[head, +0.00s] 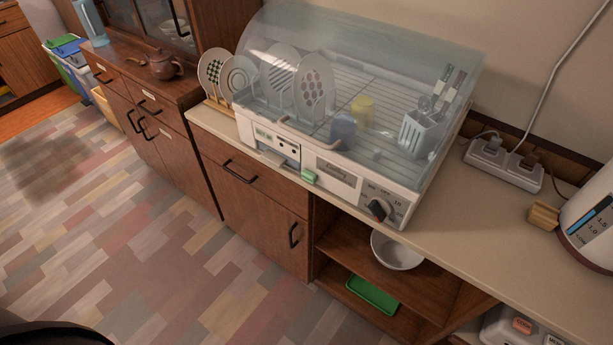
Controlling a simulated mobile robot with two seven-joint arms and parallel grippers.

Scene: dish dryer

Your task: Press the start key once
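The dish dryer (340,168) stands on the counter with its clear curved lid down over plates, cups and a cutlery holder. Its white front has a small panel (277,143) with greenish markings and dark dots at the left, a framed label (336,172) in the middle and a dark round knob (378,209) with a red mark at the right. A small green block (310,176) sits at the front's lower edge. I cannot tell which part is the start key; the markings are too small to read. Neither of my grippers is in view.
The counter (480,215) is bare right of the dryer, up to a power strip (503,163), a sponge-like block (543,215) and a kettle-like appliance (592,225). Plates stand in a rack left of the dryer. A white bowl (397,250) and green tray (372,294) lie on shelves below.

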